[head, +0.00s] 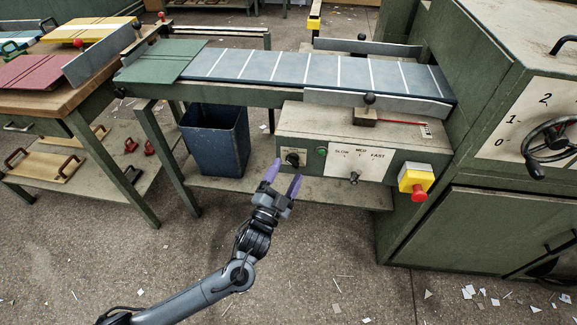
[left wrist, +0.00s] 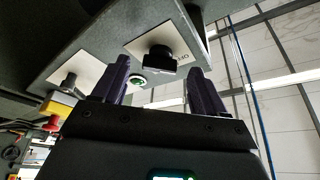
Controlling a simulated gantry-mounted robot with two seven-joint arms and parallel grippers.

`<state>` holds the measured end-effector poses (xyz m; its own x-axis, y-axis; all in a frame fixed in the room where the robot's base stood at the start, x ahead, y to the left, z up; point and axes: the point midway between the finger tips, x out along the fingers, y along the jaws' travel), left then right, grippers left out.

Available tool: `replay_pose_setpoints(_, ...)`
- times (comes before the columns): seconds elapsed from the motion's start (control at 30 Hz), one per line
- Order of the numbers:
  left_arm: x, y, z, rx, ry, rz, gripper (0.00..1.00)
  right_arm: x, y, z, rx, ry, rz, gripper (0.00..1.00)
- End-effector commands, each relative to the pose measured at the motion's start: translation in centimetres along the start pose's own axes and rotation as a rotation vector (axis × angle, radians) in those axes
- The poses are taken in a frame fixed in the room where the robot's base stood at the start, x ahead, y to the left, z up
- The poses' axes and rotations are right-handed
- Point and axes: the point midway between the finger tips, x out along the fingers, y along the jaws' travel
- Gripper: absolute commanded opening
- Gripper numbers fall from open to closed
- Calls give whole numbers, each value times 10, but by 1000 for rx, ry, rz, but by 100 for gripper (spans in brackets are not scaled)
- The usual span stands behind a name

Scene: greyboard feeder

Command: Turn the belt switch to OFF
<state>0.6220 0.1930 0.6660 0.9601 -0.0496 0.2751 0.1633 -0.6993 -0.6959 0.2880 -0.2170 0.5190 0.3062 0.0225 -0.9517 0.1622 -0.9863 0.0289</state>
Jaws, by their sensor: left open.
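The belt switch is a black rotary knob (head: 292,159) on a small pale plate at the left of the green control box (head: 300,125). In the left wrist view the knob appears between the two fingertips (left wrist: 157,75), apart from both.
A green button (head: 322,152) sits right of the knob, then a speed lever (head: 354,177) and a red stop button on a yellow box (head: 417,183). The conveyor belt (head: 300,68) runs above. A blue bin (head: 215,140) stands left. Floor in front is open.

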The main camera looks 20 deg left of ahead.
Motion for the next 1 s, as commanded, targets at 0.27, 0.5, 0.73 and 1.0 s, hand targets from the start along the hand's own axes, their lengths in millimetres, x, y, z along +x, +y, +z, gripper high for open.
replay_pose_setpoints(0.27, -49, -2, -2, -1, -3, 3, 72, -26, 1, -8, -1, 0, 1, 43)
replay_pose_setpoints(0.5, -77, -1, -2, -1, -1, 1, 72, -36, 3, -11, -7, 0, 5, 43)
replay_pose_setpoints(0.73, -84, 0, -1, -1, 0, -1, 72, -37, 4, -11, -10, -1, 8, 43)
replay_pose_setpoints(1.0, -84, 0, -1, -1, 1, -1, 72, -37, 3, -11, -8, -1, 7, 43)
